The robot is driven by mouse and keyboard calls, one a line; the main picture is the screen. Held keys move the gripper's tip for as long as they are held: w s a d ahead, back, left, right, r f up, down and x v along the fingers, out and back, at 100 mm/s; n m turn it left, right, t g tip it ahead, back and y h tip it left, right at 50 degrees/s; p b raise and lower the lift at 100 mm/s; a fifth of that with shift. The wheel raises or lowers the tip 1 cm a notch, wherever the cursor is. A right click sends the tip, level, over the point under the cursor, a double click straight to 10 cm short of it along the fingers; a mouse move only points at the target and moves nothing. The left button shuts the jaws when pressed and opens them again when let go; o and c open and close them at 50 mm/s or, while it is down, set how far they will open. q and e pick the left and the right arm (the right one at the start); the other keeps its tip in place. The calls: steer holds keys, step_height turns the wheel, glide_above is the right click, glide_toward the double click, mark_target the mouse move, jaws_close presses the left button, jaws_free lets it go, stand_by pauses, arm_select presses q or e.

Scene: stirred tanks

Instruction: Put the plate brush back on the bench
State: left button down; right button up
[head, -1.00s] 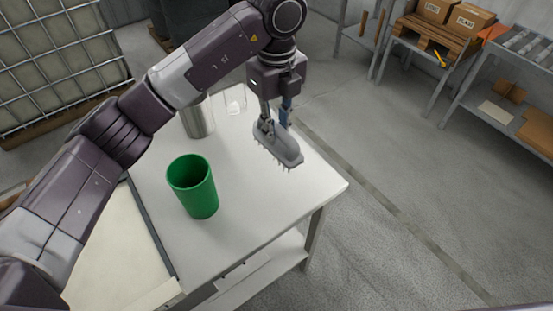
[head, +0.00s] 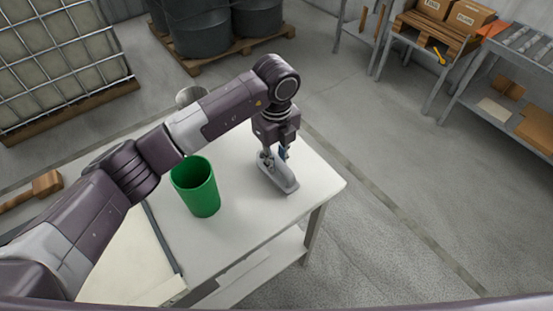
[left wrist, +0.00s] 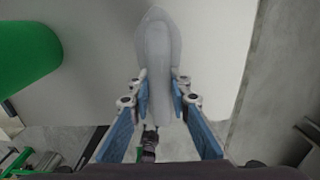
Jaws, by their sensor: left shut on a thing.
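The grey plate brush (head: 283,182) is at the right part of the white bench top (head: 240,230). My left gripper (head: 275,158) is shut on it from above. In the left wrist view the brush (left wrist: 158,50) lies lengthwise between the two blue fingers of my left gripper (left wrist: 161,102). The brush is at or very close to the bench surface; I cannot tell whether its bristles touch. The bristles are hidden under the brush body. My right gripper is not in view.
A green cup (head: 196,187) stands upright on the bench to the left of the brush. A metal vessel (head: 190,96) shows partly behind my left arm. A pallet with dark drums (head: 200,33) stands on the floor behind.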

arm_select(q)
steer(key=shift+f, duration=0.1)
steer(key=c, duration=1.8)
jaws_free()
steer(key=shift+r, duration=0.25)
steer(key=shift+r+b, duration=0.3)
steer(key=shift+r, duration=0.1)
step_height(320, 180, up, 10)
steer(key=b, duration=0.2)
steer(key=shift+f+b, duration=0.2)
steer(key=shift+b, duration=0.2)
steer(key=shift+r, duration=0.7)
